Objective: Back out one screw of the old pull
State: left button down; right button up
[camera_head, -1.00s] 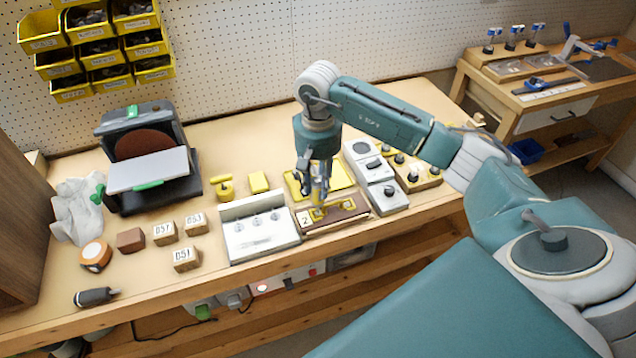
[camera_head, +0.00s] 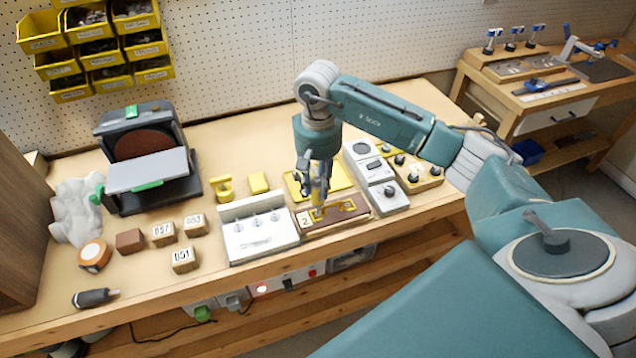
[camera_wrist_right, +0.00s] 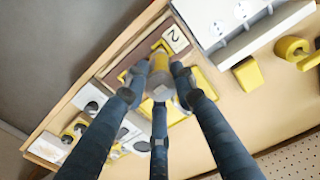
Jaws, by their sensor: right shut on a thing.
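My right gripper (camera_head: 316,182) is shut on a yellow screwdriver-like tool (camera_head: 319,190), held upright with its lower end over the brown drawer front (camera_head: 362,212) marked 2. A yellow pull (camera_head: 347,206) lies on this drawer front. The tool's tip looks to be at the pull's left end, but I cannot tell whether it sits in a screw. In the right wrist view, the gripper fingers (camera_wrist_right: 158,88) close around the yellow tool (camera_wrist_right: 160,65), which hides the screw. The number 2 label (camera_wrist_right: 175,39) shows beside it. My left gripper is not in view.
A white tray with several pegs (camera_head: 262,243) stands left of the drawer front. A grey device (camera_head: 389,198) stands to its right, and a yellow tray (camera_head: 340,175) lies behind. Wooden blocks (camera_head: 185,259) and a sander (camera_head: 150,160) are further left. The bench's front edge is close.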

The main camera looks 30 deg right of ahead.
jog(key=shift+f+b, duration=0.25)
jog(key=shift+b, duration=0.05)
dwell(0.4)
jog(key=shift+s+a+f+b, duration=0.1)
jog(key=shift+s+f+b, duration=0.1)
jog(key=shift+b, duration=0.25)
dwell(0.6)
jog(key=shift+r+b, duration=0.3)
jog(key=shift+b, duration=0.3)
dwell(1.2)
jog(key=shift+w+r, duration=0.1)
jog(key=shift+r, duration=0.05)
dwell(0.3)
jog(key=shift+w+r+p, duration=0.2)
jog(key=shift+r+p, duration=0.35)
jog(key=shift+r, duration=0.25)
jog(key=shift+r+p, duration=1.15)
jog(key=shift+r, duration=1.1)
